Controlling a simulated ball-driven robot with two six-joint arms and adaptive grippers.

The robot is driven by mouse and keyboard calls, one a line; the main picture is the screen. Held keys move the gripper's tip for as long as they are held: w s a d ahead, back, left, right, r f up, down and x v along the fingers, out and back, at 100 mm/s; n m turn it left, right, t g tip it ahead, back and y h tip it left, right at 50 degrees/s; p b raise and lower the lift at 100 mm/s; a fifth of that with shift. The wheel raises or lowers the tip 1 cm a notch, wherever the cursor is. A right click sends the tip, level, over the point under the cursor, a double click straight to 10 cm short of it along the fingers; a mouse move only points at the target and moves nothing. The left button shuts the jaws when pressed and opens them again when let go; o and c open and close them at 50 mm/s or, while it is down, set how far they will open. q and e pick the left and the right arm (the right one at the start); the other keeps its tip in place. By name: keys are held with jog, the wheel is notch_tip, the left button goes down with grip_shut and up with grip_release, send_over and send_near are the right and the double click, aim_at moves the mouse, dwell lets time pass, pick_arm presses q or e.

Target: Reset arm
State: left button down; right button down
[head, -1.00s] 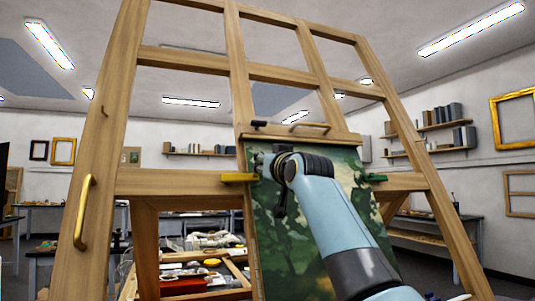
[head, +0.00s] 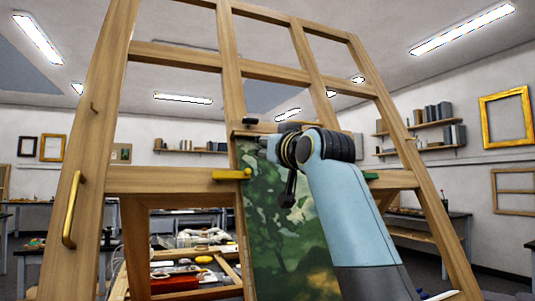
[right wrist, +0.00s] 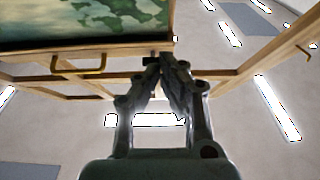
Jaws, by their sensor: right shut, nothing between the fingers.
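My right arm rises from the lower right in the head view, in front of a green landscape painting (head: 285,235) on a large wooden easel frame (head: 150,180). My right gripper (head: 262,143) is small and partly hidden by my wrist there, near the painting's top edge. In the right wrist view my right gripper (right wrist: 163,62) is shut and empty, its fingertips together. The painting (right wrist: 75,18) and a brass handle (right wrist: 78,68) on a wooden bar show at upper left there. I cannot tell whether the fingertips touch the wood. My left gripper is not in view.
A yellow clamp (head: 231,175) and a green clamp (head: 371,175) sit at the painting's sides. A brass handle (head: 72,208) is on the easel's left post. Behind are a cluttered table (head: 190,262), wall shelves and a gilt frame (head: 507,119).

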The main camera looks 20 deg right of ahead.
jog(key=s+d+f+g+h, duration=0.1)
jog(key=s+d+f+g, duration=0.15)
jog(key=s+f, duration=0.6)
jog(key=s+d+f+g, duration=0.1)
jog(key=s+f+g, duration=0.2)
jog(key=f, duration=1.1)
jog(key=s+d+f+g+h, duration=0.1)
jog(key=s+f+g, duration=0.2)
jog(key=s+f, duration=0.55)
jog(key=s+d+f+g, duration=0.2)
jog(key=s+f+g, duration=0.2)
jog(key=s+f, duration=0.55)
jog(key=s+d+f+g, duration=0.1)
jog(key=s+f+g, duration=0.35)
jog(key=s, duration=0.85)
jog(key=s+d+f+b, duration=0.15)
jog(key=f+b, duration=0.25)
jog(key=f, duration=1.3)
jog(key=s+d+f+b, duration=0.15)
jog(key=f+b, duration=0.25)
jog(key=f, duration=1.4)
jog(key=s+f+m+g+b, duration=0.1)
jog(key=s+f+b, duration=0.5)
jog(key=s+f, duration=1.3)
notch_tip(320, 180, down, 4)
jog(key=shift+d+f+g+h, duration=0.1)
jog(key=shift+d+g+h, duration=0.3)
jog(key=shift+g, duration=0.1)
